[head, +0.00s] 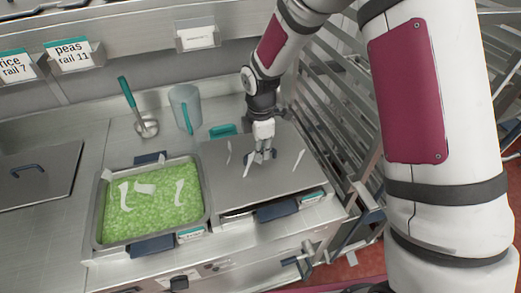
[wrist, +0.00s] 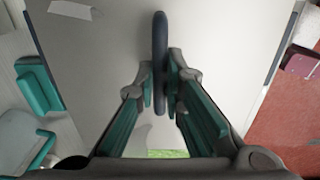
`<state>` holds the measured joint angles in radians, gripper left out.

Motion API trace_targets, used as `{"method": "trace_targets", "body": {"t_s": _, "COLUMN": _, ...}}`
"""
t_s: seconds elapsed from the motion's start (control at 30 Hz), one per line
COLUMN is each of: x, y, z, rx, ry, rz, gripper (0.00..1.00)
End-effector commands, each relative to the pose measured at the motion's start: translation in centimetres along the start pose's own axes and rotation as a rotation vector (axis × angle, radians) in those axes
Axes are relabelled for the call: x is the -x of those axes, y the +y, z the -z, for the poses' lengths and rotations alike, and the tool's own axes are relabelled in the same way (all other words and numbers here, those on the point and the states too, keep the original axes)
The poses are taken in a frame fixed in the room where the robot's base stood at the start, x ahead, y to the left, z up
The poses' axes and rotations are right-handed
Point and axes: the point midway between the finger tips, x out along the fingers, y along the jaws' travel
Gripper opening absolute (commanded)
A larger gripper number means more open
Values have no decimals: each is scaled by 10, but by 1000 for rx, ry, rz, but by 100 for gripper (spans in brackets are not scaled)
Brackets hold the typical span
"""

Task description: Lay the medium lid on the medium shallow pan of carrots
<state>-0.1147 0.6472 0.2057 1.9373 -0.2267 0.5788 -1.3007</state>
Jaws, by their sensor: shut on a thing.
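A flat grey lid (head: 225,178) is in my gripper (head: 262,155), which is shut on its dark upright handle. The handle (wrist: 160,65) stands between the two fingers (wrist: 163,85) in the wrist view. The lid lies over a pan at the right of the counter. This pan shows only its dark front handle (head: 277,210) and a strip of its front under the lid edge. A dark gap shows there, and I cannot tell whether the lid rests on the rim. The pan's contents are hidden, and no carrots show.
An open pan (head: 98,228) of green food stands just left of the lid. A second lid (head: 45,190) lies at far left. A ladle (head: 147,126) and a clear jug (head: 185,103) stand behind. A slatted metal rack (head: 335,110) is close on the right.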

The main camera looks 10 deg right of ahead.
Motion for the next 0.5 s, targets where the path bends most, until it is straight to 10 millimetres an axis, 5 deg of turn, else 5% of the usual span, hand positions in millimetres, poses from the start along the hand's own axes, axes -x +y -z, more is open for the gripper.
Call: {"method": "trace_targets", "body": {"t_s": 0.5, "x": -8, "y": 0, "z": 0, "rx": -1, "ry": 0, "rz": -1, "gripper": 0}}
